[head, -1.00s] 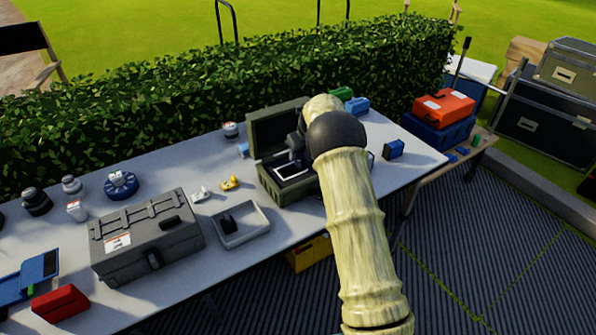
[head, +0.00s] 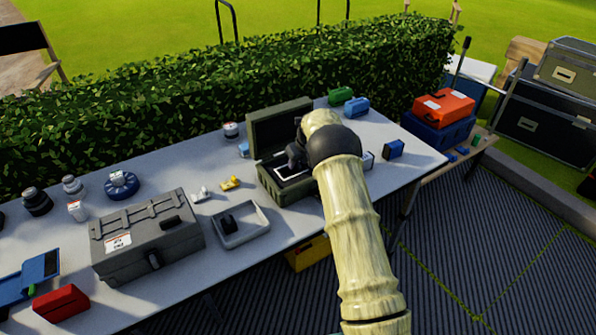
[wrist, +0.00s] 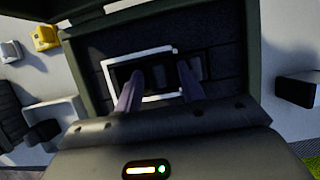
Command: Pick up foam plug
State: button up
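An open olive-green case (head: 283,196) stands on the table, its lid raised at the back; it also fills the middle of the wrist view (wrist: 84,68). Inside lies a white rectangular frame (wrist: 152,51) around dark recesses. A dark block (wrist: 158,76) shows inside the frame, between my fingers; it may be the foam plug, but I cannot tell for sure. My gripper (wrist: 160,74) is open, its two fingers apart and reaching down into the case. I cannot tell whether they touch the block. In the head view my arm partly hides the gripper (head: 294,158).
A shallow grey tray (head: 262,236) with a small black item (head: 229,225) lies left of the case. A grey toolbox (head: 150,245) stands farther left. Blue boxes (head: 392,150) lie to the right. A hedge (head: 180,100) runs behind the table.

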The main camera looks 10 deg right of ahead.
aim_at(299, 163)
grip_shut()
jog(key=shift+r, duration=0.15)
notch_tip(299, 163, up, 10)
dwell(0.6)
dwell(0.4)
